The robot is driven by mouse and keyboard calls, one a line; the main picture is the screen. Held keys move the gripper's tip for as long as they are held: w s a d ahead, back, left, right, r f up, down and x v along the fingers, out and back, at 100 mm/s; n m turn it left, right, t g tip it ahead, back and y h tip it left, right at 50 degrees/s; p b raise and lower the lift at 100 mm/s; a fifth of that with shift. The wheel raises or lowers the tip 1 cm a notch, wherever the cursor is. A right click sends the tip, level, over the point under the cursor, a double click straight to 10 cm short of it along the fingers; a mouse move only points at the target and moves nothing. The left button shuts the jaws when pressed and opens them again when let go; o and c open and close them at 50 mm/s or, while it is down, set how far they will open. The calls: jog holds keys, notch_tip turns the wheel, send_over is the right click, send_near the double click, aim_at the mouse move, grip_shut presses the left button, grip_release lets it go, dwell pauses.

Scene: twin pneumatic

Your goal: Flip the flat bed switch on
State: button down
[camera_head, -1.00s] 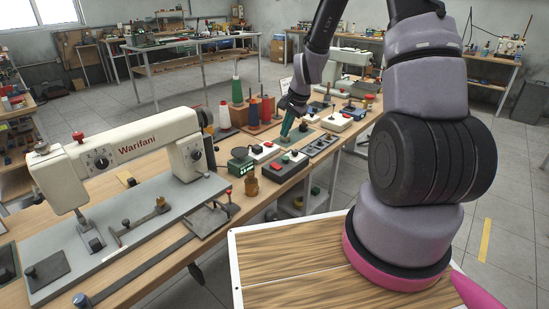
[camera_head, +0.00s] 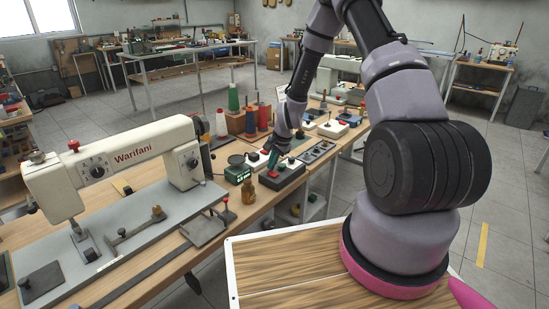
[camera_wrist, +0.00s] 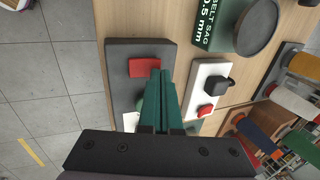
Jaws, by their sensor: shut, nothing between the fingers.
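The flat bed sewing machine marked Warifani (camera_head: 130,155) stands on the long bench at the left. A dark grey switch box (camera_head: 290,174) with a red part lies on the bench to its right. In the wrist view the same box (camera_wrist: 115,75) shows a raised red button (camera_wrist: 145,68) and a partly hidden green button. No label shows which machine it serves. My gripper (camera_head: 271,171) has green fingers, shut and empty. In the wrist view its fingertips (camera_wrist: 160,74) overlap the red button's lower right edge; I cannot tell whether they touch.
A white box (camera_wrist: 205,88) with a black knob and red button sits close beside the grey box. A green "belt sag" block (camera_wrist: 215,25) and a dark round disc (camera_wrist: 257,28) are nearby. Thread cones (camera_head: 233,97) stand behind. Open floor lies beyond the bench edge.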

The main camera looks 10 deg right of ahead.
jog(key=shift+a+f, duration=0.1)
jog(key=shift+f, duration=0.15)
jog(key=shift+f, duration=0.2)
dwell(0.3)
jog(key=shift+s+d+r, duration=0.15)
jog(key=shift+s+d, duration=0.35)
jog(key=shift+s, duration=0.15)
jog(key=shift+w+r, duration=0.1)
jog(key=shift+r, duration=0.1)
jog(key=w+a+r+v, duration=0.1)
jog(key=v, duration=1.2)
jog(key=shift+w+a, duration=0.25)
jog(key=shift+w, duration=0.1)
